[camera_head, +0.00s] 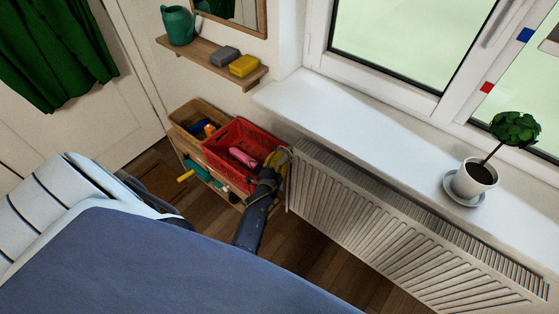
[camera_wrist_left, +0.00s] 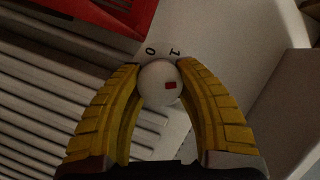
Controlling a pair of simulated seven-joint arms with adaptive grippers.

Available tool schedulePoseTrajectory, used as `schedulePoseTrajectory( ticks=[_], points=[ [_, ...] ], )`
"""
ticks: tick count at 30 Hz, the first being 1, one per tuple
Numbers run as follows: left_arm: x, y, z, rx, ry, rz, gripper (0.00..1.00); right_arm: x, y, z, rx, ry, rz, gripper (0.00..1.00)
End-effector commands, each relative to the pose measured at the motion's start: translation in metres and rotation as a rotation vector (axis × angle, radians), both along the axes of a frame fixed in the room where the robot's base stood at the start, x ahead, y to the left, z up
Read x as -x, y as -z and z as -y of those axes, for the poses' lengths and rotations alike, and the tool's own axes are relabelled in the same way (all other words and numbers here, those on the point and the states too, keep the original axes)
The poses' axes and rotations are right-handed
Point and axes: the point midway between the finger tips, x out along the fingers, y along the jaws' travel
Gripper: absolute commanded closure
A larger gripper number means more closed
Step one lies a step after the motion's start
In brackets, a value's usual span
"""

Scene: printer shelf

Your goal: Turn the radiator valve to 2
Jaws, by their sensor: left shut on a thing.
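The radiator (camera_head: 375,215) stands under the window sill; its ribs also show in the left wrist view (camera_wrist_left: 40,112). The radiator valve (camera_wrist_left: 157,88) is a round white knob with a small red mark on its face, right of the middle. The digits 0 and 1 are printed just beyond the knob; other digits are not visible. My left gripper (camera_head: 277,160) is at the radiator's left end. In the left wrist view its yellow fingers (camera_wrist_left: 159,67) are closed around the knob, one on each side. The gripper hides the knob in the head view. My right gripper is not in view.
A red crate (camera_head: 214,147) on a wooden rack (camera_head: 182,112) is close beside the left gripper. A potted plant (camera_head: 480,176) stands on the sill (camera_head: 340,120). A wall shelf (camera_head: 205,58) hangs above.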

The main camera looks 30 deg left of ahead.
Motion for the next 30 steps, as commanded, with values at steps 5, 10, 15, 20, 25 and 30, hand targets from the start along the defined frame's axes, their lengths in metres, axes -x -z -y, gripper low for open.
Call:
schedulePoseTrajectory(
  ticks=[5,10,15,20,25,30],
  points=[
    [0.001,0.002,-0.001,-0.001,-0.002,-0.006,0.53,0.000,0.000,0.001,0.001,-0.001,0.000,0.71],
    [0.001,0.001,-0.001,-0.001,-0.002,-0.003,0.36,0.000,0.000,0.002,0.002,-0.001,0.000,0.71],
    [0.000,0.000,-0.001,0.000,0.000,-0.001,0.36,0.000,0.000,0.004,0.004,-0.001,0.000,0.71],
    [0.005,0.000,0.000,-0.001,0.000,-0.002,0.36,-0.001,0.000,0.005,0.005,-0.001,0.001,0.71],
    [0.022,-0.002,0.005,-0.001,0.000,-0.003,0.36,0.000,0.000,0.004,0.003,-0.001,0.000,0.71],
    [0.049,-0.008,0.011,-0.001,0.000,-0.003,0.36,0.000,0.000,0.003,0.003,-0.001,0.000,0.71]
  ],
)
